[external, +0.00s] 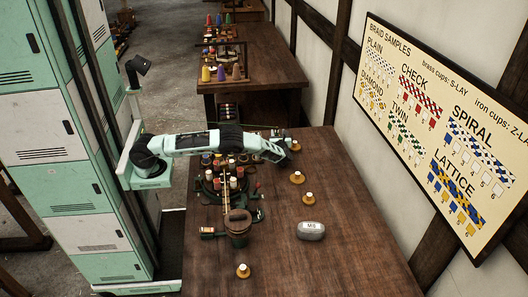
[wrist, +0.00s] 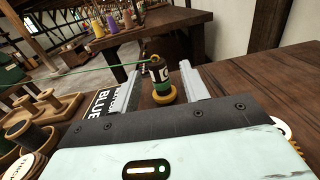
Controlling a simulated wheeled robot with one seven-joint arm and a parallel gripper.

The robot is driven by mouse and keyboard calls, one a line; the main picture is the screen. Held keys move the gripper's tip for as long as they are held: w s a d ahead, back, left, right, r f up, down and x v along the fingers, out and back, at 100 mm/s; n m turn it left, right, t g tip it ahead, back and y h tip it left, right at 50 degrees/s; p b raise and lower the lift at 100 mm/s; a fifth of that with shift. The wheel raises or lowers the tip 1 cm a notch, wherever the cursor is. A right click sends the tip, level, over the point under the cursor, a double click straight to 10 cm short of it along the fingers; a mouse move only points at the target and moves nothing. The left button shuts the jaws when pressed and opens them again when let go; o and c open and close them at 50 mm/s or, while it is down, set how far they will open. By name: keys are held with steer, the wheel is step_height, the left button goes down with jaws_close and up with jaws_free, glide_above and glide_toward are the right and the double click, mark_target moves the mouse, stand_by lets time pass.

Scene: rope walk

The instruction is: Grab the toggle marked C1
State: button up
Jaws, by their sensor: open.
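A dark upright toggle (wrist: 158,74) with a pale round label stands on a yellow brass cup (wrist: 165,96) in the wrist view. The label is too small to read surely, so I cannot confirm C1. A green cord runs from its top to the left. My gripper (wrist: 161,70) is open, with one finger on each side of the toggle and visible gaps. I cannot tell how far the fingertips reach past it. In the external view my gripper (external: 282,146) is at the far part of the dark wooden table (external: 340,190), and it largely hides the toggle.
Brass cups with white tops (external: 297,177) stand along the table's right side. A grey block marked MS (external: 311,231) lies nearer. A braiding stand with several bobbins (external: 232,184) is left of my gripper. A card reading BLUE (wrist: 97,104) lies left in the wrist view.

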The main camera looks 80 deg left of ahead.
mark_target(277, 131)
steer(key=a, duration=0.3)
steer(key=shift+a+f, duration=0.15)
steer(key=shift+a, duration=0.25)
jaws_close()
